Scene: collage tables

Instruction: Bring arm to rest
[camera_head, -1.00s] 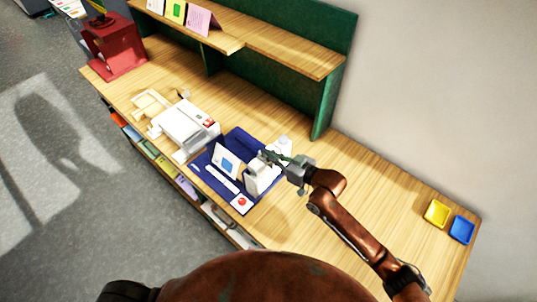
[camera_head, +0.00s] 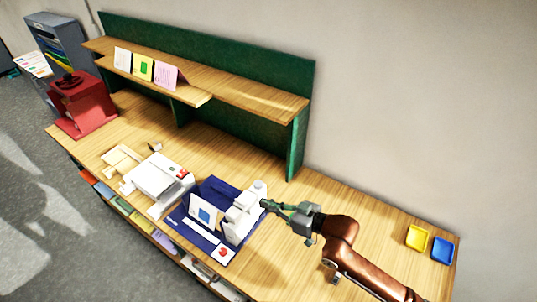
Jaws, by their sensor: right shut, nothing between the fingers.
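My right gripper (camera_head: 268,205) is shut and empty. It is above the wooden table, just right of a white device (camera_head: 241,221) that stands on a dark blue mat (camera_head: 183,231). In this view I cannot tell whether the fingertips touch the device or are apart from it. My right arm comes in from the lower right. My left gripper is not in view.
A folded card with a blue square (camera_head: 204,212) stands on the mat. Left are a white machine (camera_head: 158,178) and a red press (camera_head: 83,103). A yellow tray (camera_head: 417,237) and a blue tray (camera_head: 443,250) sit at the right end. A shelf (camera_head: 250,95) holds cards.

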